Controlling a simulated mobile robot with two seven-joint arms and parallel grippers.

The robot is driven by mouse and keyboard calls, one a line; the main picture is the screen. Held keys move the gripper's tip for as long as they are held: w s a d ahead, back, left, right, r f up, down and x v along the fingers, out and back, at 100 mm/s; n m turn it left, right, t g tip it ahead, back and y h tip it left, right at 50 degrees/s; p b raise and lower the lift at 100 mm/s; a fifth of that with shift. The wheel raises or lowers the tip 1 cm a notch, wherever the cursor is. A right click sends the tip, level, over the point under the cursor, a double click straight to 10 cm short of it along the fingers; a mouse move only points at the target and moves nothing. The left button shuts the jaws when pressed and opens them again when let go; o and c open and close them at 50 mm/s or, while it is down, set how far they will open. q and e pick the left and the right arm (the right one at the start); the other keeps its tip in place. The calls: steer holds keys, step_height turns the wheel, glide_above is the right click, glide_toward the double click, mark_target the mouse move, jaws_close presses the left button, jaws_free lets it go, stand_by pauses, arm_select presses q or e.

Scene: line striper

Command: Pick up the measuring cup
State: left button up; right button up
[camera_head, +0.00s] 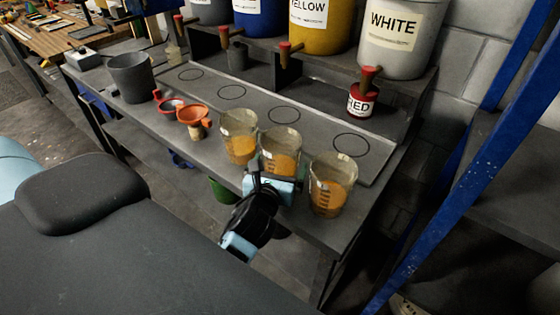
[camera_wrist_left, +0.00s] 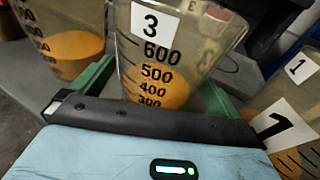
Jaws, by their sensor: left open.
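Three clear measuring cups with orange contents stand in a row near the bench's front edge. The middle cup (camera_head: 281,143) shows in the left wrist view as the cup labelled 3 (camera_wrist_left: 156,55), upright. My left gripper (camera_head: 276,174) is open at its front, low down. In the left wrist view its green fingers (camera_wrist_left: 155,88) lie on either side of cup 3; contact cannot be told. The left cup (camera_head: 238,130) also shows in the wrist view (camera_wrist_left: 65,30). The right cup (camera_head: 331,180) shows there with a label 1 (camera_wrist_left: 290,115). My right gripper is out of view.
Behind, a shelf bears large paint containers, including WHITE (camera_head: 393,45), above a RED can (camera_head: 362,100). A blue post (camera_head: 470,160) stands right.

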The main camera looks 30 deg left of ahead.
mark_target(274, 163)
arm_select(q)
steer(key=shift+r, duration=0.1)
steer(key=c, duration=1.2)
steer(key=shift+r+p, duration=0.3)
steer(key=shift+r, duration=1.35)
steer(key=shift+s+r, duration=0.25)
steer(key=shift+r, duration=0.05)
steer(key=shift+s+a+r, duration=0.2)
steer(key=shift+s+a, duration=0.2)
steer(key=shift+s, duration=2.15)
steer(key=shift+s+a+r, duration=0.2)
steer(key=shift+s+a, duration=0.2)
steer(key=shift+s, duration=2.15)
steer(key=shift+s+a+r, duration=0.2)
steer(key=shift+s+a, duration=0.2)
steer(key=shift+s, duration=2.15)
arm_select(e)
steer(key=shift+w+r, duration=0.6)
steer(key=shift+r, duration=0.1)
